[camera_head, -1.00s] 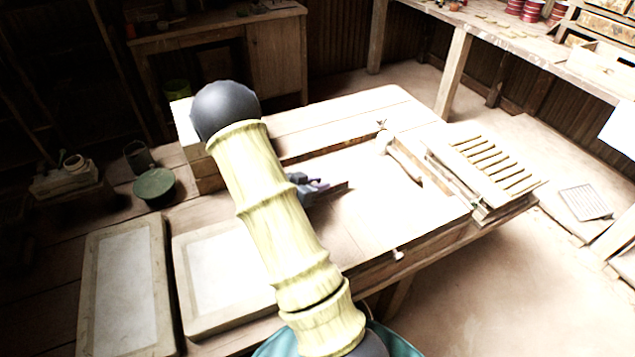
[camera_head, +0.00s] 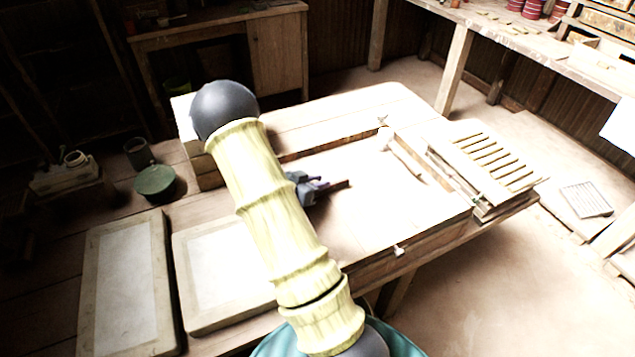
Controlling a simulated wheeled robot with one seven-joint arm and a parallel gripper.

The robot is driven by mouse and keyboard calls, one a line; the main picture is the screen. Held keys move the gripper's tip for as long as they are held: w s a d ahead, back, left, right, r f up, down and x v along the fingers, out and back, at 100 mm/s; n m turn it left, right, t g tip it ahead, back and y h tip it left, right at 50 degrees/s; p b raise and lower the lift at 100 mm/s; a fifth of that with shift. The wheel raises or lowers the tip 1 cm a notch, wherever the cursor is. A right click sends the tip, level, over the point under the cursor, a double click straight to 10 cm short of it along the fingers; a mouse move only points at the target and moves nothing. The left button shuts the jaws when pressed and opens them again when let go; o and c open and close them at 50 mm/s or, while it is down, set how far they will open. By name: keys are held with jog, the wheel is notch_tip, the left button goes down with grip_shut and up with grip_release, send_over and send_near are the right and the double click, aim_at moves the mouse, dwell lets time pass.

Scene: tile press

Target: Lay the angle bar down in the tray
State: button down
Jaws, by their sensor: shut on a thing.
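My gripper (camera_head: 314,187), dark grey and purple, shows just right of my arm, over the bright tabletop. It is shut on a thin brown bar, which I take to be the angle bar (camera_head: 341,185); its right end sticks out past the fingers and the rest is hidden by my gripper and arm. A shallow wooden bed with a raised rim (camera_head: 340,146) lies under and beyond the gripper; I take it to be the tray. I cannot tell whether the bar touches the bed.
A pale long-handled tool (camera_head: 404,158) lies right of the gripper. A slatted rack (camera_head: 492,160) stands at the table's right end. Two framed pale panels (camera_head: 125,290) (camera_head: 215,265) lie at the lower left, near a green lidded pot (camera_head: 155,184). The bed's middle looks clear.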

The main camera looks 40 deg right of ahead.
jog(key=shift+f, duration=0.15)
jog(key=c, duration=1.2)
grip_release()
jog(key=shift+o, duration=0.2)
jog(key=shift+a, duration=0.1)
jog(key=v, duration=1.7)
jog(key=shift+s, duration=0.1)
